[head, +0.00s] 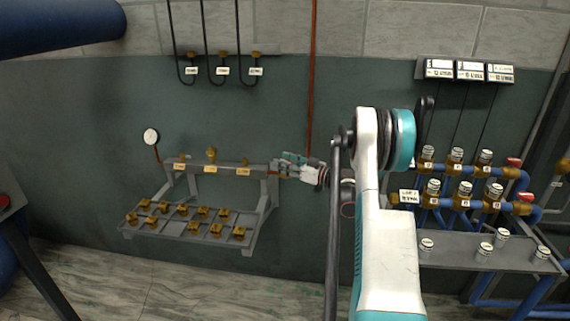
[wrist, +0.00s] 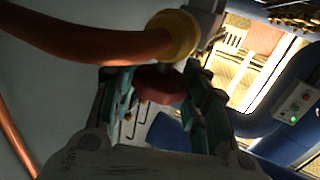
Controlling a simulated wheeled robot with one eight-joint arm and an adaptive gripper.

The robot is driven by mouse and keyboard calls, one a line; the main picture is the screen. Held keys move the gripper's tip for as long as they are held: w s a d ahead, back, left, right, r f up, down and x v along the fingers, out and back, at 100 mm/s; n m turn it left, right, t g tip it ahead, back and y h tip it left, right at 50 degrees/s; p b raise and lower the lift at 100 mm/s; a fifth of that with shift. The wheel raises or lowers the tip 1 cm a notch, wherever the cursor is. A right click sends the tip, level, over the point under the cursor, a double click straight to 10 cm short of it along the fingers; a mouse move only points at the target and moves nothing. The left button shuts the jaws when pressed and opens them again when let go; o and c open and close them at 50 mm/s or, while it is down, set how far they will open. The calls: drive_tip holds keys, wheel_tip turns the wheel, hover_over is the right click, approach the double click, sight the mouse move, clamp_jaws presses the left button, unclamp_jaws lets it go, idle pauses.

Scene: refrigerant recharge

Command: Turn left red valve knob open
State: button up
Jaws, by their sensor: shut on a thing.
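The red valve knob (wrist: 162,86) shows in the wrist view, below a brass fitting (wrist: 172,38) with a copper pipe (wrist: 90,40) running into it. My gripper (wrist: 158,98) has one teal-padded finger on each side of the knob and is shut on it. In the head view my gripper (head: 292,166) reaches the right end of the grey wall manifold (head: 225,167). The knob is hidden there by my gripper, and how far it is turned cannot be told.
A grey tray (head: 155,228) with several brass fittings sits below the manifold, with a gauge (head: 151,137) at its left. At the right are blue pipes (head: 535,190) with brass valves and two red caps, above a grey shelf (head: 460,255). Open floor lies in front.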

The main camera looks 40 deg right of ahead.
drive_tip(key=n+g+y, duration=0.2)
drive_tip(key=n+y, duration=0.1)
drive_tip(key=y, duration=0.2)
drive_tip(key=shift+d+n, duration=0.1)
drive_tip(key=shift+n, duration=0.2)
drive_tip(key=shift+n+g+y, duration=1.7)
drive_tip(key=shift+g+y, duration=0.3)
drive_tip(key=shift+g, duration=0.1)
drive_tip(key=o, duration=1.1)
drive_tip(key=shift+v, duration=3.65)
